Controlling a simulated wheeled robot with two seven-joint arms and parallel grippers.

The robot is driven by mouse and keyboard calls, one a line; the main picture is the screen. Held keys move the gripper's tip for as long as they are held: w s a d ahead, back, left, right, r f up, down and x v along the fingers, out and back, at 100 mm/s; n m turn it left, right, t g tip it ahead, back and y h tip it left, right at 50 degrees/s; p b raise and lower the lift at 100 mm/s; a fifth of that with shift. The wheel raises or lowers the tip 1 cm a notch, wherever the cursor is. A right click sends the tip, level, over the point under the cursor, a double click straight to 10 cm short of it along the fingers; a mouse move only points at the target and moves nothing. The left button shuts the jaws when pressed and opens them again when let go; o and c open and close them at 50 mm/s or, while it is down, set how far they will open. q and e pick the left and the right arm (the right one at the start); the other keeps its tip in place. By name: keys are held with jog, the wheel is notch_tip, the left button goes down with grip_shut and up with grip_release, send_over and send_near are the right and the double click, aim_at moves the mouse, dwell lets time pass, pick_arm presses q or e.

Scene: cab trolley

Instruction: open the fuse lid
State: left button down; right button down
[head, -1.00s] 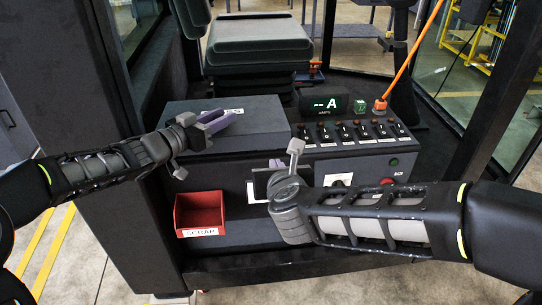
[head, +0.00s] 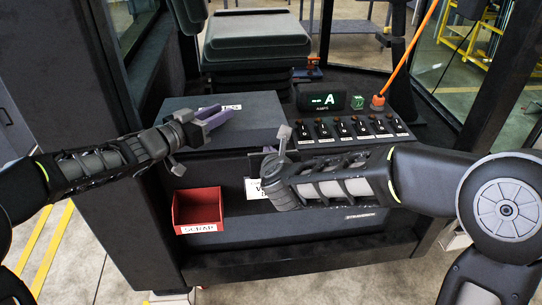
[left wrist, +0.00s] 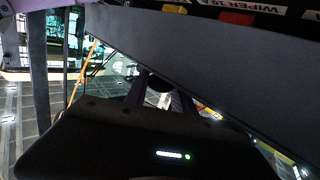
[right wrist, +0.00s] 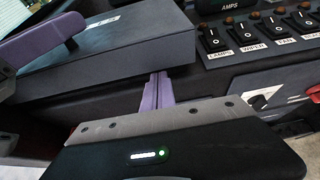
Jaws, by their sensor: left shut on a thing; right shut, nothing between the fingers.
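The fuse lid (head: 250,110) is the dark grey slab at the left of the console, its label partly hidden by my left gripper. My left gripper (head: 214,116) has purple fingers, shut on the lid near its left part. In the left wrist view a grey slab (left wrist: 225,75) crosses the picture, with a red fuse (left wrist: 236,17) and a "WIPER 10 A" label at the top edge. How far the lid is raised I cannot tell. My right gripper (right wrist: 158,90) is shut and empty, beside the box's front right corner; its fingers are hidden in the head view.
A switch panel (head: 352,130) with several rocker switches stands right of the lid, with an amps display (head: 322,98) behind it. A seat (head: 255,45) is behind. An orange rod (head: 408,60) rises at right.

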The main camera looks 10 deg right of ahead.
pick_arm(q)
jog(key=shift+r, duration=0.2)
pick_arm(e)
jog(key=shift+w+f, duration=0.1)
jog(key=shift+w, duration=0.15)
